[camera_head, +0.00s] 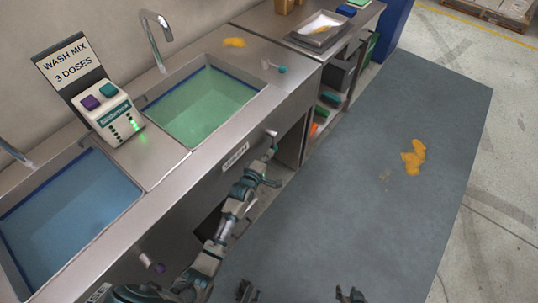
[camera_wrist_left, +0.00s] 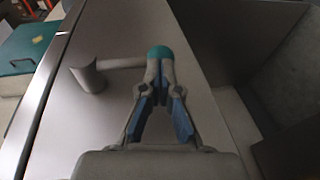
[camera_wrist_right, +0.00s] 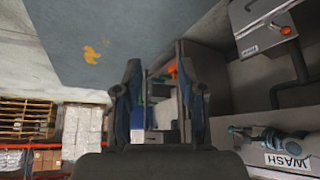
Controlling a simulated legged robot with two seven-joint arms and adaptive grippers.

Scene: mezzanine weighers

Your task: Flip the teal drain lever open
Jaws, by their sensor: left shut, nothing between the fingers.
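The drain lever is on the steel front panel below the green-water sink. In the left wrist view it is a grey post with a rod running right to a teal ball tip (camera_wrist_left: 160,53). In the head view its post (camera_head: 271,133) shows, and my left gripper (camera_head: 273,152) is just below it. In the left wrist view the shut fingers (camera_wrist_left: 160,80) come together right at the teal tip, with nothing between them. I cannot tell whether they press on it. My right gripper (camera_wrist_right: 160,95) is open and empty, low at the front over the floor mat.
A purple-tipped lever (camera_head: 158,267) is on the panel below the blue-water sink. A dispenser (camera_head: 108,108) stands between the sinks. A small teal-tipped fitting (camera_head: 282,69) is on the counter. Open shelves are to the right. The grey mat (camera_head: 350,190) is mostly clear.

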